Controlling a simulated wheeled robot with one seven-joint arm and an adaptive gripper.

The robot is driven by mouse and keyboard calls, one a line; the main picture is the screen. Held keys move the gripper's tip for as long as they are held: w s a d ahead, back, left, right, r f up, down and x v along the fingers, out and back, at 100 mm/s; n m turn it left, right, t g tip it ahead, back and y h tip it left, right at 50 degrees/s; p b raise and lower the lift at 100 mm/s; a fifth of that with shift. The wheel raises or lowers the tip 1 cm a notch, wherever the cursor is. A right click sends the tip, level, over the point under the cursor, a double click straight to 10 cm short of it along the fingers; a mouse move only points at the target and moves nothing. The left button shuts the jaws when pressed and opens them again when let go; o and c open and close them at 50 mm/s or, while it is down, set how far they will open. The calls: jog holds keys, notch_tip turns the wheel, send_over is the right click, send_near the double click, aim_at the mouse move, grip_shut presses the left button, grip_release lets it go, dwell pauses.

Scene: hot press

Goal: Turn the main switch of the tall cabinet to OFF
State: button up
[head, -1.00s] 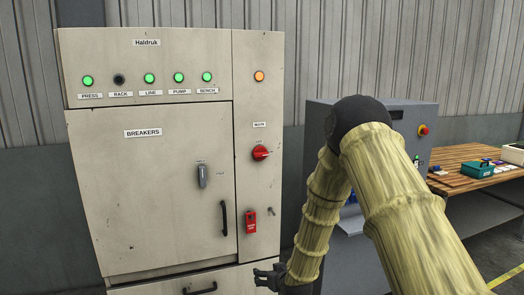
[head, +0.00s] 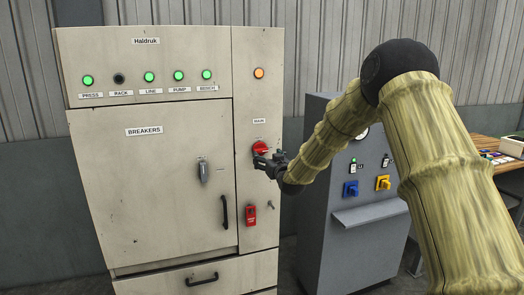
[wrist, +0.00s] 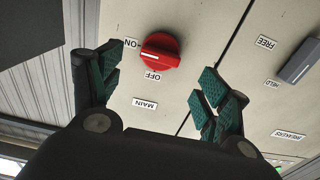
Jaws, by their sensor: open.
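The main switch (head: 260,147) is a red rotary knob on the tall cabinet's (head: 150,215) narrow right column, under the MAIN label. In the wrist view the knob (wrist: 160,50) appears with ON at its left and OFF below it; its white mark points toward ON. My gripper (head: 262,162) is in front of the knob's lower part in the head view. In the wrist view my gripper (wrist: 158,86) is open and empty, its teal fingers spread to either side below the knob. I see no contact between fingers and knob.
A red tag (head: 250,215) hangs below the switch, beside a small key-like part (head: 270,206). The breaker door has a grey handle (head: 203,172) and a black pull (head: 225,212). An orange lamp (head: 258,72) glows above MAIN. A grey console (head: 340,250) stands at right.

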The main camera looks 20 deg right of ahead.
aim_at(262, 151)
jog(key=shift+w+a+p, duration=0.15)
jog(key=shift+w+p, duration=1.1)
jog(key=shift+w, duration=2.3)
jog(key=shift+c, duration=0.2)
jog(key=c, duration=1)
